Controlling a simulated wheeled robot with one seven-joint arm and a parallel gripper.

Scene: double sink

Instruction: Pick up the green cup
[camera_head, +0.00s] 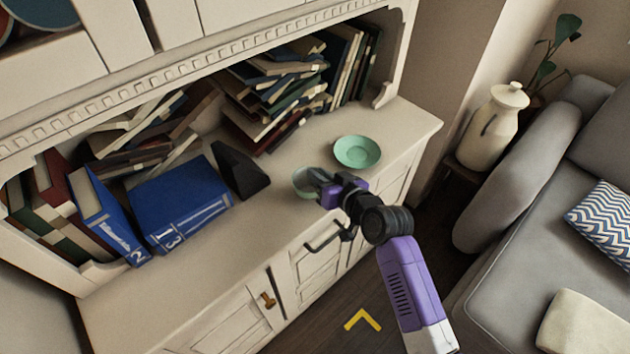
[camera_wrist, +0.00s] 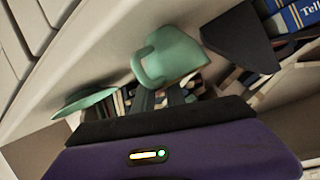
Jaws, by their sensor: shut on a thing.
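The green cup (camera_head: 303,182) is at the front part of the cabinet counter, partly hidden behind my gripper (camera_head: 322,186) in the head view. In the wrist view the green cup (camera_wrist: 175,53) is just beyond my gripper (camera_wrist: 162,96), with its looped handle on the left side. My gripper is shut on the cup. Where the fingers touch it is hard to make out. I cannot tell whether the cup touches the counter.
A green saucer (camera_head: 357,152) lies on the counter behind and right of the cup. A black wedge-shaped object (camera_head: 238,170) and blue books (camera_head: 180,203) are to the left. Piled books (camera_head: 275,95) fill the shelf behind. A grey sofa (camera_head: 520,240) is at right.

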